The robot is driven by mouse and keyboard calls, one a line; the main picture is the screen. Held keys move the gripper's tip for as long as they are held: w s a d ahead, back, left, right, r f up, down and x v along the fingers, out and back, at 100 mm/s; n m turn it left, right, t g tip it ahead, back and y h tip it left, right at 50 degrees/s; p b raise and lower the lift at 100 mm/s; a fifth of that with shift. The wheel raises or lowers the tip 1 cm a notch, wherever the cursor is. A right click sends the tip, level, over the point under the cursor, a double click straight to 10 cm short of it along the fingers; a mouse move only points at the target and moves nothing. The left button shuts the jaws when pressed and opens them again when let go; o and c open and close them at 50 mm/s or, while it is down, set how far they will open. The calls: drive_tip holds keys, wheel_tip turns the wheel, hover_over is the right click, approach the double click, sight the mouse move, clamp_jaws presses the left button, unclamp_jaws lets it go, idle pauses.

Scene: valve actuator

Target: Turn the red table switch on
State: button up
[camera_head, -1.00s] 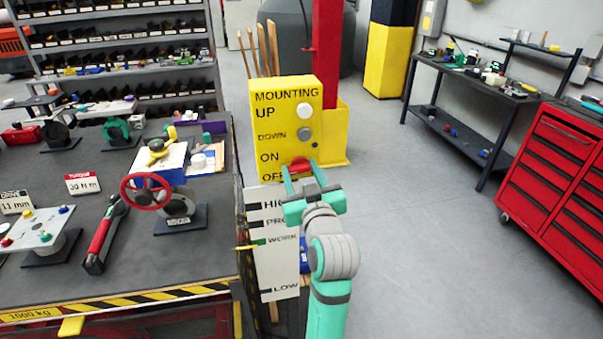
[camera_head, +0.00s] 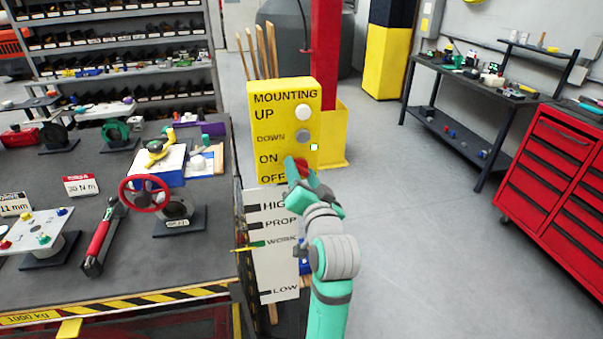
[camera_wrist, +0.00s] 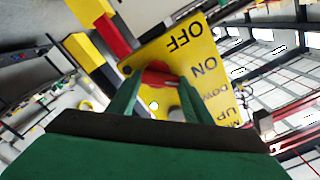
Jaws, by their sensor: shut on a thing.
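The yellow control box (camera_head: 272,98) stands behind the work table's right end, with the labels MOUNTING, UP, DOWN, ON and OFF. The red switch (camera_head: 304,168) sits low on its face, beside the ON and OFF labels, partly hidden by my gripper (camera_head: 297,168). The wrist view shows the red switch (camera_wrist: 158,78) between the two green fingers of my gripper (camera_wrist: 161,80), which are shut on it. My gripper is rolled, with one finger above the other in the head view. A small lamp (camera_head: 314,147) above the switch is lit, pale white-green.
A white button (camera_head: 304,110) and a grey button (camera_head: 301,135) sit above the switch. A white level board (camera_head: 274,225) hangs below the box. The table (camera_head: 120,250) with a red handwheel (camera_head: 145,193) lies left. The floor (camera_head: 430,220) to the right is clear.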

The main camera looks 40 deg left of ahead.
drive_tip(key=shift+f+m, duration=0.15)
drive_tip(key=shift+m, duration=0.35)
drive_tip(key=o, duration=1.1)
drive_tip(key=shift+a, duration=0.1)
drive_tip(key=shift+c, duration=0.2)
drive_tip(key=shift+d, duration=0.2)
drive_tip(key=shift+s+d, duration=0.3)
drive_tip(key=v, duration=0.9)
drive_tip(key=shift+s+d, duration=0.25)
drive_tip(key=shift+s, duration=0.1)
